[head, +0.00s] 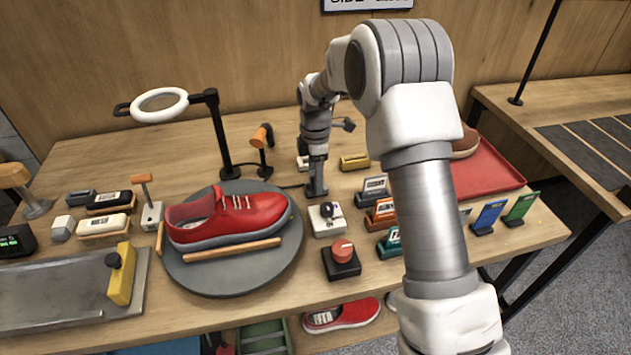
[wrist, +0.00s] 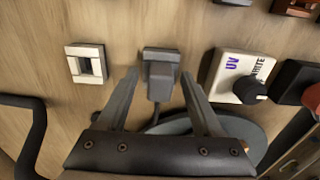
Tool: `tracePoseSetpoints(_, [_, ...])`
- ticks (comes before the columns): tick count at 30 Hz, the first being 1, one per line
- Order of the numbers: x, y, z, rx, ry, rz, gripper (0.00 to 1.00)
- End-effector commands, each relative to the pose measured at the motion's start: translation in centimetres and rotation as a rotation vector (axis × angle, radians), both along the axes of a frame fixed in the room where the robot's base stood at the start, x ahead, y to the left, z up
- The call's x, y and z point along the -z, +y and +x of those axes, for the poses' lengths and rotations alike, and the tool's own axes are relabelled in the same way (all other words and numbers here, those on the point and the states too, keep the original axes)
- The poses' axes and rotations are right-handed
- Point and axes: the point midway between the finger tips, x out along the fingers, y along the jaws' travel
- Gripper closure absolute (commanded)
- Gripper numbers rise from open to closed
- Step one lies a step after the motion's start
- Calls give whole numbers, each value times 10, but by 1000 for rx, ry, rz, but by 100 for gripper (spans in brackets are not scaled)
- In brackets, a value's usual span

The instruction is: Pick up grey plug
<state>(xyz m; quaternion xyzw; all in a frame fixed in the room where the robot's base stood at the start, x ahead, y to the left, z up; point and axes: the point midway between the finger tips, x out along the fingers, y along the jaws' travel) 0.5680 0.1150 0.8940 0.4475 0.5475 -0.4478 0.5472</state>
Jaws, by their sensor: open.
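The grey plug (wrist: 161,68) lies on the wooden table in the wrist view, between and just beyond my fingertips. Its narrower end points down toward my gripper, with a dark cable behind it. My gripper (wrist: 158,90) is open, with one finger on each side of the plug and visible space around it. In the head view my gripper (head: 317,186) is low over the table, right of the red sneaker (head: 228,215). I cannot make out the plug there; my gripper likely covers it.
A white socket block (wrist: 87,65) lies left of the plug. A white UV/WHITE switch box (wrist: 240,76) is close on the right; it also shows in the head view (head: 327,229). The dark turntable (head: 215,280) and a red knob box (head: 341,261) are nearby.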

Motion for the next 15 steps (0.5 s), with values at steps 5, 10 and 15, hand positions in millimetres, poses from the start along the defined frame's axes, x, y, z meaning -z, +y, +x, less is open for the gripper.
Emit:
tracePoseSetpoints(5, [-1, 0, 0, 0, -1, 0, 38])
tracePoseSetpoints(10, [-1, 0, 0, 0, -1, 0, 68])
tracePoseSetpoints(15, [-1, 0, 0, 0, -1, 0, 99])
